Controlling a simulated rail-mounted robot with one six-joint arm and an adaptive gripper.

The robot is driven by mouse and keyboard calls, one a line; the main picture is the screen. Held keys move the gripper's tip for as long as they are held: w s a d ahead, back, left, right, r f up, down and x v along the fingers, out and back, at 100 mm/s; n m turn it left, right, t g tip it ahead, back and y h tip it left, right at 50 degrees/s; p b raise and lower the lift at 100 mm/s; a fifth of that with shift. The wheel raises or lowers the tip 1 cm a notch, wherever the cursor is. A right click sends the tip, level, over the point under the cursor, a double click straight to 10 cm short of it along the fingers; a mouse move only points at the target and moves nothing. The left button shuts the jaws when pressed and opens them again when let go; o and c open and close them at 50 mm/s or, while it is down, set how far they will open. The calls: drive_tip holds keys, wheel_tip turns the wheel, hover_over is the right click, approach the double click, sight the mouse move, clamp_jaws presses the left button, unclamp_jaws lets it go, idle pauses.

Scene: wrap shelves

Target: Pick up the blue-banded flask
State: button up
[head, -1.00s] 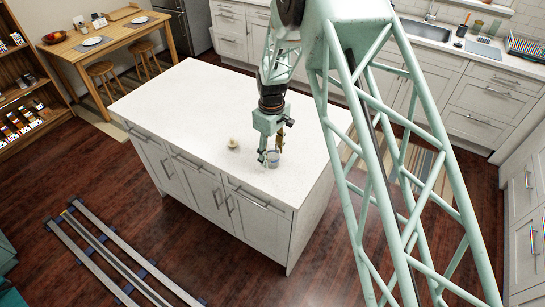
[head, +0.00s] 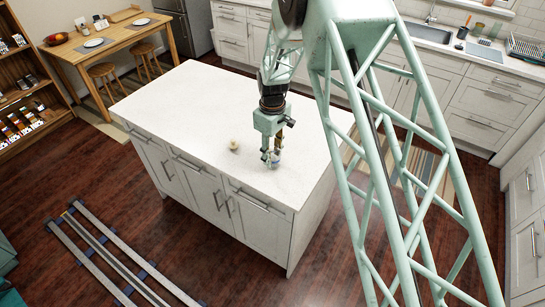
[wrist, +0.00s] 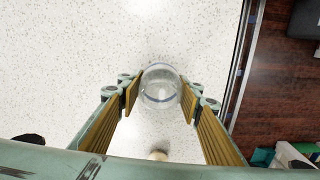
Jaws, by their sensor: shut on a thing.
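The blue-banded flask (wrist: 160,88) is clear glass with a blue-grey band, seen from above in the wrist view. In the head view the flask (head: 276,162) is small and partly hidden by the fingers. My gripper (wrist: 160,92) has one finger on each side of the flask and is shut on it. In the head view my gripper (head: 272,158) points down over the front right part of the white island top. I cannot tell whether the flask still touches the top.
A small cream-coloured object (head: 234,145) stands on the island top (head: 190,105) left of my gripper; it also shows in the wrist view (wrist: 158,155). The rest of the top is clear. The island's right edge is close to the flask.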

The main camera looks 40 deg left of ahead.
drive_tip(key=shift+r+b, duration=0.35)
drive_tip(key=shift+r, duration=0.95)
drive_tip(key=shift+s+d+r, duration=0.1)
drive_tip(key=shift+r, duration=0.05)
drive_tip(key=s+d+r+b, duration=0.1)
drive_tip(key=s+d+b, duration=0.1)
drive_tip(key=s+d, duration=0.8)
drive_tip(key=shift+s+d+r+b, duration=0.15)
drive_tip(key=shift+d+r+b, duration=0.15)
drive_tip(key=shift+d, duration=0.65)
